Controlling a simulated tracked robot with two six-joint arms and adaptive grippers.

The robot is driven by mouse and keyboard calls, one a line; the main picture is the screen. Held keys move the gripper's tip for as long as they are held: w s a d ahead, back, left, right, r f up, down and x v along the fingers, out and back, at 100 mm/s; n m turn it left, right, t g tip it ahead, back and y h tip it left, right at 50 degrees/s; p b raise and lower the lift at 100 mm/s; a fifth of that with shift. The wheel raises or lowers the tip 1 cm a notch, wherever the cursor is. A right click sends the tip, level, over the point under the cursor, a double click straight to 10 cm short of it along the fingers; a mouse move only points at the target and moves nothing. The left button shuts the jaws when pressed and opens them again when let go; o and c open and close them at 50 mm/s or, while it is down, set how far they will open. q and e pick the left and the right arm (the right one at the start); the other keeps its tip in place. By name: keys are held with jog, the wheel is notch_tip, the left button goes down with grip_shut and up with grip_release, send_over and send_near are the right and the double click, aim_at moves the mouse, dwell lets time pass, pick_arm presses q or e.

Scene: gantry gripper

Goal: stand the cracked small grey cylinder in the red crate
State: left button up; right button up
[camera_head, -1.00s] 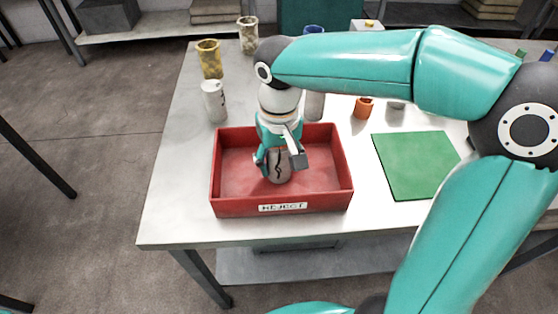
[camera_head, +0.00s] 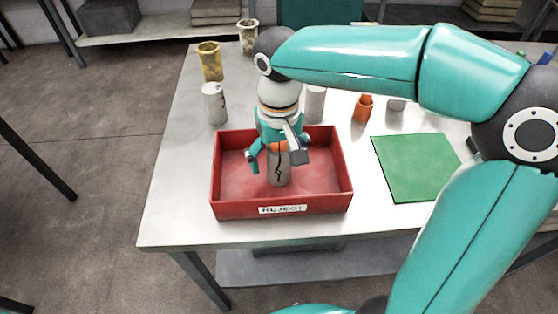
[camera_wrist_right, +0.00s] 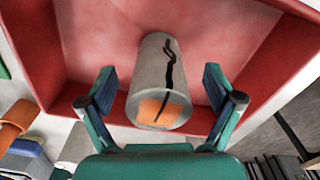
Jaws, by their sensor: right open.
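The cracked small grey cylinder (camera_head: 279,174) stands upright on the floor of the red crate (camera_head: 282,199), which has a REJECT label on its front wall. A dark jagged crack runs down its side. In the right wrist view the cylinder (camera_wrist_right: 168,75) shows an orange patch at its near end. My right gripper (camera_head: 277,160) is open above and around the cylinder's upper part. In the right wrist view its two fingers (camera_wrist_right: 160,90) stand apart on either side, with gaps to the cylinder. My left gripper is not in view.
An orange piece (camera_head: 362,110) stands behind at the right. A green mat (camera_head: 415,168) lies to the right; bare table (camera_head: 180,190) is to the left.

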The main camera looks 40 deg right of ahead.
notch_tip(320, 180, up, 10)
jog(key=shift+r+p, duration=0.1)
jog(key=shift+p, duration=0.65)
jog(key=shift+s, duration=0.1)
